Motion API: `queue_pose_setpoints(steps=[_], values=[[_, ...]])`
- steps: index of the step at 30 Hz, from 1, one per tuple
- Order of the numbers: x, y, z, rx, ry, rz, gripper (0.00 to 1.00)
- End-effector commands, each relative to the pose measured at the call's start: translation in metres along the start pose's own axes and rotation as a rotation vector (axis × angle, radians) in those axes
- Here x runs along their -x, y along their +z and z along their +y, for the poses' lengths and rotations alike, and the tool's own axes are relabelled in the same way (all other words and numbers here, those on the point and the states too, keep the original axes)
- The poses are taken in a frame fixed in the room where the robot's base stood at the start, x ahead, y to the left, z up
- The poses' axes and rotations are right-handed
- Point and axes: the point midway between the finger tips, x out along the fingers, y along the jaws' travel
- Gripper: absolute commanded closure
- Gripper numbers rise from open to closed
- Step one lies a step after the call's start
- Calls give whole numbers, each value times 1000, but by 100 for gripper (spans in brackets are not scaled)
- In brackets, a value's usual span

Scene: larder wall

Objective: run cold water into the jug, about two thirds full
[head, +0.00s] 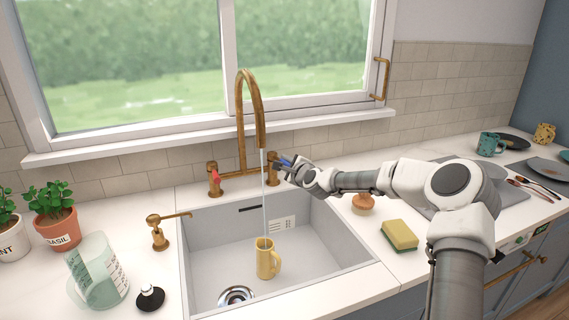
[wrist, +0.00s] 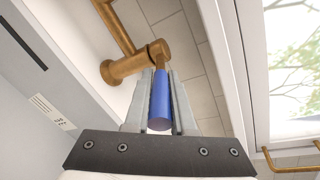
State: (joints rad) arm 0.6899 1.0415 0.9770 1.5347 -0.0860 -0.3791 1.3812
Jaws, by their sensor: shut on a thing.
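The water level inside is hidden. My gripper (head: 286,165) is at the tap's right side, shut on the blue-marked cold lever (wrist: 160,100). In the wrist view the lever lies between my two fingers (wrist: 160,115), with the brass valve (wrist: 130,67) beyond. The red-marked hot lever (head: 215,177) is at the left.
A clear measuring jug (head: 97,270), a dark stopper (head: 150,297), a brass soap dispenser (head: 159,235) and potted herbs (head: 55,215) stand left of the sink. A sponge (head: 399,235) and a wooden brush (head: 363,204) lie right. The drain (head: 237,296) is uncovered.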

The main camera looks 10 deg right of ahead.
Motion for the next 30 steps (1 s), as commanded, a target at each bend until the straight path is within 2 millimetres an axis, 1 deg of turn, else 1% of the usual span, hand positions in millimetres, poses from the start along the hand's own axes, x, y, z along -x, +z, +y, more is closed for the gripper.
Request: queue_pose_setpoints(steps=[22, 30], values=[[0, 2, 1, -1, -2, 4, 100], [0, 10, 6, -21, -57, 89, 100]])
